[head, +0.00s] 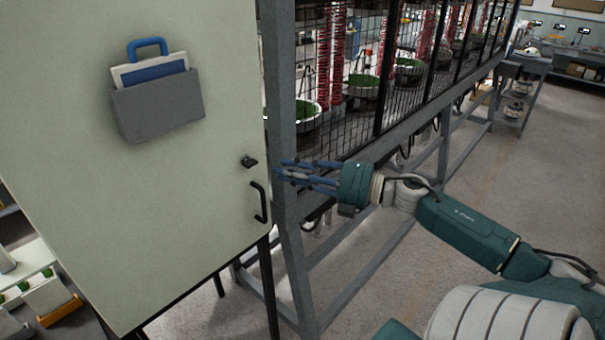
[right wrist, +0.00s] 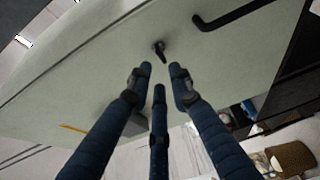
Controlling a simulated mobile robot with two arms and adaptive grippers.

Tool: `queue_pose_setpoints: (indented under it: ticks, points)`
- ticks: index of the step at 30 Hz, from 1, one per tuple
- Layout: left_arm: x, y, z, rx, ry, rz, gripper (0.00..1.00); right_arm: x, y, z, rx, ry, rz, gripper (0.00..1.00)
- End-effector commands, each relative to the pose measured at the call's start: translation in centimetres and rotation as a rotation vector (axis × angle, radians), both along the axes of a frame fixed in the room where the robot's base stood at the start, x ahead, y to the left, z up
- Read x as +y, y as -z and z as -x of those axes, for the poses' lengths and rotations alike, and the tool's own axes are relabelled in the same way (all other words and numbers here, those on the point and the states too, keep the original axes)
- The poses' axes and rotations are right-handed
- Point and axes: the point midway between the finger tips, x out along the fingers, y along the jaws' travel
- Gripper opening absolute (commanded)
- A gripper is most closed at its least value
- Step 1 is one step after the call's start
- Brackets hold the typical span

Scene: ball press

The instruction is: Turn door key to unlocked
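The door (head: 215,220) is a pale grey-green panel standing at the left of the head view. Its small dark key (head: 249,161) sits near the right edge, above a black handle. In the right wrist view the key (right wrist: 159,51) shows just beyond the fingertips. My right gripper (head: 281,170) is to the right of the key with its blue fingers pointing at the door. In the right wrist view its three fingers (right wrist: 160,75) are spread apart and empty, with a gap to the key. My left gripper is not in view.
The black door handle (head: 260,202) is just below the key. A grey holder (head: 160,105) with papers is on the door. A grey metal frame (head: 283,130) with black mesh stands right behind the gripper. Open floor (head: 400,265) lies at the lower right.

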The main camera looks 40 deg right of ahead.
Motion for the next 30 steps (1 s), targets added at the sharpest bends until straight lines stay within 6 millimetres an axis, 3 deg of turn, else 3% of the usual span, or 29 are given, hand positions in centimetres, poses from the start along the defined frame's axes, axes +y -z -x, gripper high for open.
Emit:
queue_pose_setpoints:
  ticks: [3, 9, 26, 30]
  points:
    - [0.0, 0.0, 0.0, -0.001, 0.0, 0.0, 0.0, -0.8, 0.1, 1.6, 0.002, 0.001, -0.001, 0.2]
    - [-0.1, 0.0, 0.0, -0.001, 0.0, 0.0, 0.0, -1.4, 0.0, 2.9, 0.0, 0.0, 0.001, 0.2]
    - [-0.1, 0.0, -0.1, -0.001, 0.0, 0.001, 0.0, -1.5, 0.0, 2.9, 0.0, 0.0, 0.001, 0.2]
    - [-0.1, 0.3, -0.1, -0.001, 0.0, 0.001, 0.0, -3.0, 1.6, 2.8, 0.018, 0.045, -0.035, 0.2]
